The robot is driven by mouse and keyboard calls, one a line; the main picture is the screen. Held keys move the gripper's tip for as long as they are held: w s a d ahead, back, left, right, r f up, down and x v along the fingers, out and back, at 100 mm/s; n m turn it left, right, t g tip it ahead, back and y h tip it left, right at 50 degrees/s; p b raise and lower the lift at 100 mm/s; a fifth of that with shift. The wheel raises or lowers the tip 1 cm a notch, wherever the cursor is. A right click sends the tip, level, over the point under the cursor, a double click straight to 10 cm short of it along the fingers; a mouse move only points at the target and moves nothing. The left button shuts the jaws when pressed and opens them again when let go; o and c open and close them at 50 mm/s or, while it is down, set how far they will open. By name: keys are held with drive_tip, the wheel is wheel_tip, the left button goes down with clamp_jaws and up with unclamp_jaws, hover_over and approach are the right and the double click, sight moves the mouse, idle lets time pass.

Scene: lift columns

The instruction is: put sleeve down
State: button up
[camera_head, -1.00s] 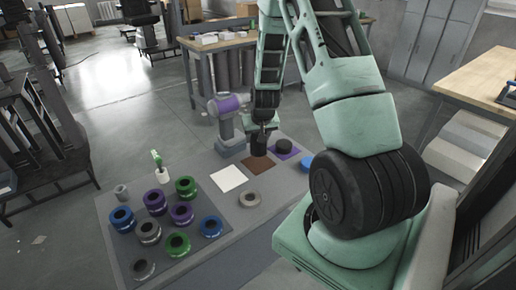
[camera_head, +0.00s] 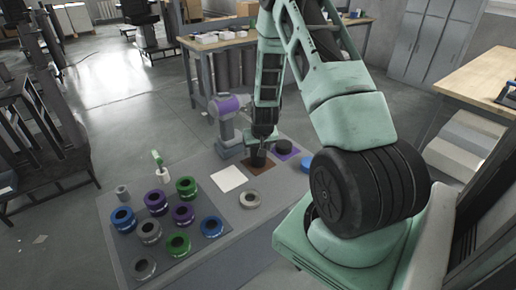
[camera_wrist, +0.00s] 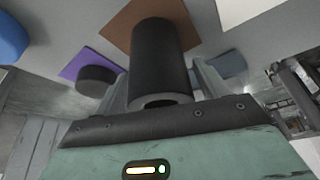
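The dark sleeve (camera_head: 258,158) is an upright black cylinder over the brown square (camera_head: 258,170) on the grey table. In the wrist view the sleeve (camera_wrist: 160,62) runs from my gripper (camera_wrist: 162,80) toward the brown square (camera_wrist: 121,26), its near end showing a hollow rim. The fingers flank the sleeve and appear closed on it. In the head view my gripper (camera_head: 259,145) is just above the square. The sleeve's far end is at or very near the square; I cannot tell whether it touches.
A purple square (camera_head: 284,151) with a dark disc is behind right, beside a blue piece (camera_head: 304,164). A white square (camera_head: 229,179) and a grey ring (camera_head: 250,199) are nearer. Several coloured rings stand on a dark mat (camera_head: 206,244) at left. A purple-topped grey device (camera_head: 229,125) stands close behind.

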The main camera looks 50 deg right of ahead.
drive_tip(key=b+v, duration=0.2)
drive_tip(key=v, duration=1)
drive_tip(key=a+r+n+g+y, duration=0.1)
drive_tip(key=a+r+n+y, duration=0.2)
drive_tip(key=a, duration=1.1)
drive_tip(key=a+r+n+y, duration=0.1)
drive_tip(key=a+r+n, duration=0.3)
drive_tip(key=a, duration=0.9)
drive_tip(key=s+a+r+n+g, duration=0.1)
drive_tip(key=s+a+r+n, duration=0.1)
drive_tip(key=s+a+n, duration=0.2)
drive_tip(key=s+a+r+n+g, duration=0.1)
drive_tip(key=s+a+n, duration=0.3)
drive_tip(key=s+a, duration=0.6)
drive_tip(key=s+r, duration=0.1)
drive_tip(key=s, duration=0.4)
drive_tip(key=shift+s+a+g+h, duration=0.2)
drive_tip(key=shift+a+g+h, duration=0.1)
drive_tip(key=shift+a+g, duration=0.1)
